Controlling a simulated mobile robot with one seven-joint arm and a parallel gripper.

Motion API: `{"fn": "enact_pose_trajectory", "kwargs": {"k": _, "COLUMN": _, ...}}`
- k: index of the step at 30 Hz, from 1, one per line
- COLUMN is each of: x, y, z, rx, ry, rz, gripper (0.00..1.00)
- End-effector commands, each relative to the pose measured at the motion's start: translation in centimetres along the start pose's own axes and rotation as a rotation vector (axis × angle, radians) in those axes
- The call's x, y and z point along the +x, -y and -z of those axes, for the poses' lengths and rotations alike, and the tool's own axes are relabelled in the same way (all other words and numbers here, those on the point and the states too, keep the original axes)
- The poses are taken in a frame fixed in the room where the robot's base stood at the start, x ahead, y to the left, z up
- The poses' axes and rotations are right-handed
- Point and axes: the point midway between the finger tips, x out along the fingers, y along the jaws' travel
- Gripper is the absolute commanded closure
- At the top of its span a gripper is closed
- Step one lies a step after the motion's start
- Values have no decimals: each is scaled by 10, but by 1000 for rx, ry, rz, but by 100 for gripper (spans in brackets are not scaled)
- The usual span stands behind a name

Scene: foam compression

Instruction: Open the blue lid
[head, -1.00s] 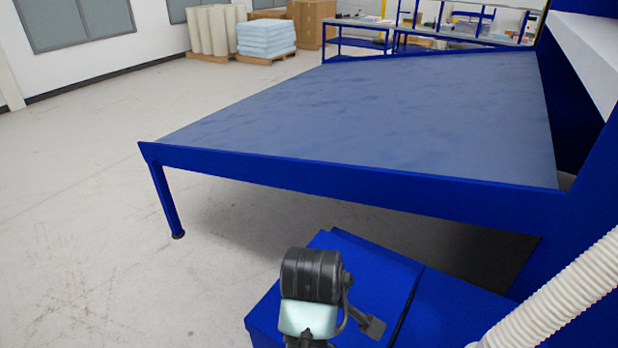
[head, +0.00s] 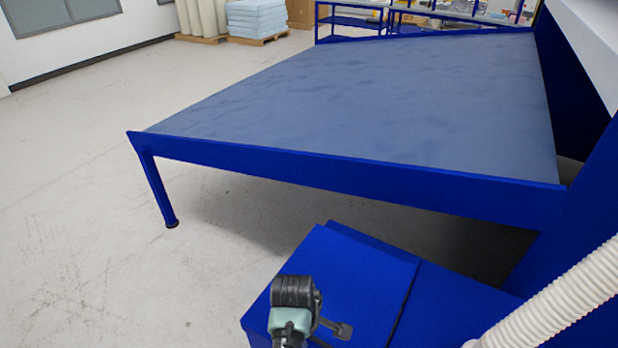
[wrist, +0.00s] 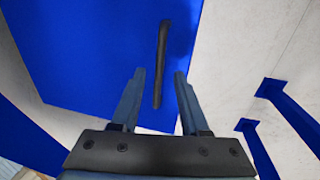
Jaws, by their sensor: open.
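The blue lid (head: 365,275) lies on top of a blue box below the front edge of the large table. It looks closed in the head view. In the wrist view the blue panel (wrist: 90,50) carries a long dark bar handle (wrist: 163,50). My gripper (wrist: 160,73) is open, its two fingers pointing at the panel. The handle's near end appears between the fingers, apart from both; I cannot tell the depth gap.
A large table (head: 350,110) with a grey top and blue frame stands just beyond the box. A white ribbed hose (head: 560,295) runs at the lower right. Blue machine framing (head: 590,180) rises on the right. The floor (head: 80,230) to the left is clear.

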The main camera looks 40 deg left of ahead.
Motion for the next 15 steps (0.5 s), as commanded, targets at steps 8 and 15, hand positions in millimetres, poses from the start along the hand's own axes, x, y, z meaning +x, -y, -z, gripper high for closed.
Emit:
{"fn": "enact_pose_trajectory", "kwargs": {"k": 8, "x": 15, "y": 0, "z": 0, "rx": 0, "ry": -1, "rz": 0, "gripper": 55}}
{"fn": "enact_pose_trajectory", "kwargs": {"k": 15, "x": 15, "y": 0, "z": 0, "rx": 1, "ry": -1, "rz": -1, "gripper": 57}}
